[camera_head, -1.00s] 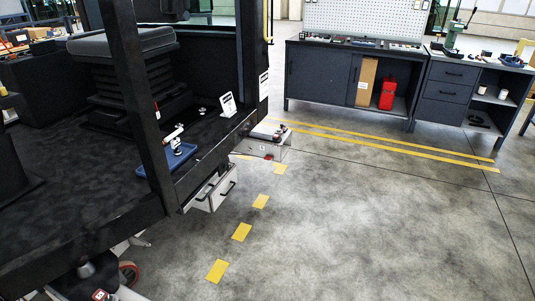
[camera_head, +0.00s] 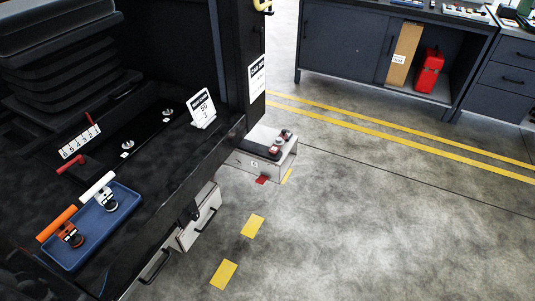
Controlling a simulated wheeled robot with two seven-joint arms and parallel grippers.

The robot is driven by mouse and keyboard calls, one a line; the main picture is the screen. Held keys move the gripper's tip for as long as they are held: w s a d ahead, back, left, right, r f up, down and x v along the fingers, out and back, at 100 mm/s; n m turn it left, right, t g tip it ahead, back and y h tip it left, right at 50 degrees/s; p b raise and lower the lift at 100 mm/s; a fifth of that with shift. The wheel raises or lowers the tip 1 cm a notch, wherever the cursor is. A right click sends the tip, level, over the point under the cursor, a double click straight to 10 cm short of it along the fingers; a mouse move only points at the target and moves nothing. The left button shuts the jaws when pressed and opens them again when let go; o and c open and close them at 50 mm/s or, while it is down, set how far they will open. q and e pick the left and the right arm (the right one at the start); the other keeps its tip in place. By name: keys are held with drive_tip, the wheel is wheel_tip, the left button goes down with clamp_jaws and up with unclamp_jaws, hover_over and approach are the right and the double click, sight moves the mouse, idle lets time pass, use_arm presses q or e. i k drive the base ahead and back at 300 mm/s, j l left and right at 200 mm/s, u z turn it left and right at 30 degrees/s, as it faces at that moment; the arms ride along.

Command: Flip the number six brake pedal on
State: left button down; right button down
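A white strip of small number labels (camera_head: 80,142) stands on the dark cab floor at the left. A red lever-like part (camera_head: 68,164) lies just in front of it, and a thin red piece (camera_head: 88,118) sticks up behind it. The digits are too small to read surely, so I cannot tell which part is number six or whether it is on. Neither of my grippers shows in the head view.
A blue tray (camera_head: 125,196) on the cab floor holds an orange-handled item (camera_head: 62,230) and a white-handled item (camera_head: 104,192). Two metal knobs, a white sign (camera_head: 202,108) and a dark post (camera_head: 248,60) stand beyond. A grey box (camera_head: 262,150) sits outside the cab.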

sight(261, 179)
drive_tip(key=i+l, duration=0.1)
drive_tip(key=i, duration=0.5)
drive_tip(key=i+l, duration=0.1)
drive_tip(key=i, duration=0.5)
